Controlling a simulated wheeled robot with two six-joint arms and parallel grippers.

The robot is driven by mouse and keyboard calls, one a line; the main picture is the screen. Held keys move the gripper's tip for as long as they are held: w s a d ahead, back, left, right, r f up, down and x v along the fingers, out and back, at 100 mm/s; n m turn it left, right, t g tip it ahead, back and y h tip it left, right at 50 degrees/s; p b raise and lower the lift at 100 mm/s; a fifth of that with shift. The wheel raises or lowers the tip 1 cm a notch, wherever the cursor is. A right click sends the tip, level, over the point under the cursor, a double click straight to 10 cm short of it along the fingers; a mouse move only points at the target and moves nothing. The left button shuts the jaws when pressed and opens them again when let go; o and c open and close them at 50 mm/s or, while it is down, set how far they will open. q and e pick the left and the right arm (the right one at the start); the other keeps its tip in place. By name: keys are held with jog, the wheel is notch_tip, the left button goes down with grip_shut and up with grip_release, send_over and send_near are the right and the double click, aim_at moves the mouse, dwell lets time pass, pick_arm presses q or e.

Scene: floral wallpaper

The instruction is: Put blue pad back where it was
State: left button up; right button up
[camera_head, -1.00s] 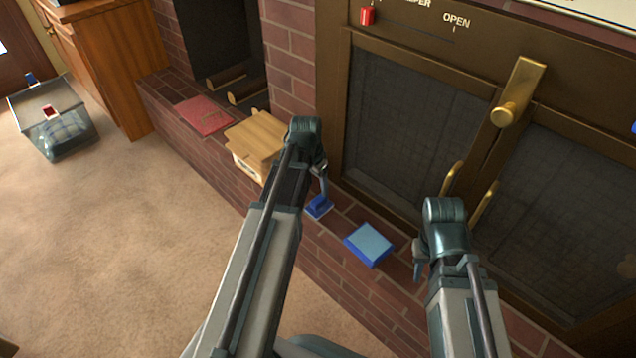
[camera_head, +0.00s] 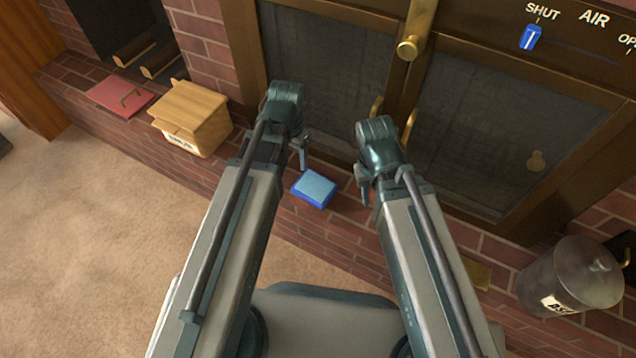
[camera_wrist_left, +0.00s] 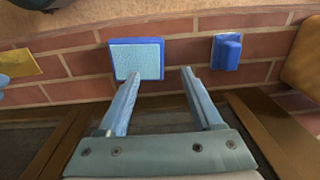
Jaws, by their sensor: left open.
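The blue pad (camera_head: 315,188) has a light blue top and darker blue sides. It lies flat on the brick ledge in front of the dark screen doors. In the left wrist view the pad (camera_wrist_left: 137,60) lies just beyond my left fingertips, nearer the left finger. My left gripper (camera_head: 303,152) is open and empty, close above and beside the pad in the head view; its two fingers (camera_wrist_left: 160,73) are spread in the wrist view. My right gripper (camera_head: 364,183) hangs to the right of the pad; its finger gap is not clear.
A small blue block with a raised grip (camera_wrist_left: 226,50) lies on the ledge in the wrist view; my left arm hides it in the head view. A wooden box (camera_head: 190,115) and red folder (camera_head: 118,97) are left. A metal bin (camera_head: 572,278) stands right.

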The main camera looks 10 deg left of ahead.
pick_arm(q)
jog(key=s+d+y, duration=0.1)
jog(key=s+d, duration=0.7)
jog(key=d, duration=0.1)
jog(key=shift+s+g, duration=0.3)
jog(key=shift+d+r, duration=0.1)
jog(key=shift+r, duration=0.05)
notch_tip(320, 180, up, 34)
jog(key=p, duration=3.4)
jog(key=shift+r+p, duration=0.25)
jog(key=shift+p, duration=0.05)
jog(key=shift+d, duration=0.1)
